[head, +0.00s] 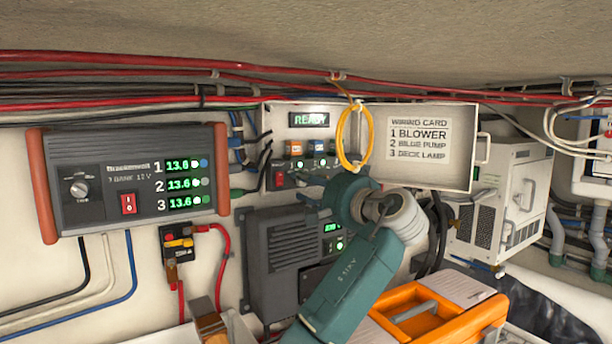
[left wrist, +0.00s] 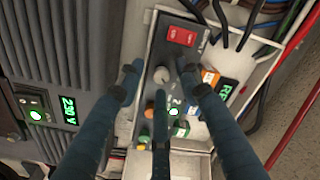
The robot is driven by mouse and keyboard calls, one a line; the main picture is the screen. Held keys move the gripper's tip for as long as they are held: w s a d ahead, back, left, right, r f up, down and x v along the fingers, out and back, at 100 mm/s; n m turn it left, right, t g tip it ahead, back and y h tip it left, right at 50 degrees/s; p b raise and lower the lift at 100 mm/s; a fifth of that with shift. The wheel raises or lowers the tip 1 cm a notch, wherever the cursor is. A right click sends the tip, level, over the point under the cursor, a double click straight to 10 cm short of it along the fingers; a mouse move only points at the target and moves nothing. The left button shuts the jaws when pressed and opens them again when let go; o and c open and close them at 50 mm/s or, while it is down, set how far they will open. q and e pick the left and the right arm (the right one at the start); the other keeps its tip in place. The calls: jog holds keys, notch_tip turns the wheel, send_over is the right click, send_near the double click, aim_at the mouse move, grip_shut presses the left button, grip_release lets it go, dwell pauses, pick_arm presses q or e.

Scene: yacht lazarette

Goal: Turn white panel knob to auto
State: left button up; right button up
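The white panel (head: 270,120) is an open box on the wall, its door swung right with a wiring card on it. Inside, a red rocker switch (head: 279,180) and orange and blue modules show in the head view. My left gripper (head: 345,195) is at the panel's lower part and hides the knob there. In the left wrist view, a pale grey round knob (left wrist: 162,75) with a pointer sits between the fingertips of my left gripper (left wrist: 160,85). The fingers are apart, with gaps beside the knob. The auto mark cannot be read. My right gripper is not in view.
A yellow cable loop (head: 346,140) hangs before the panel. The grey charger (head: 130,182) with its own knob is at left. A dark finned unit (head: 285,255) is below the panel, an orange toolbox (head: 425,315) lower right. Red cables run above.

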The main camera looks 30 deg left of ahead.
pick_arm(q)
jog(key=shift+w+a, duration=0.15)
jog(key=shift+a, duration=0.1)
jog(key=shift+d, duration=0.1)
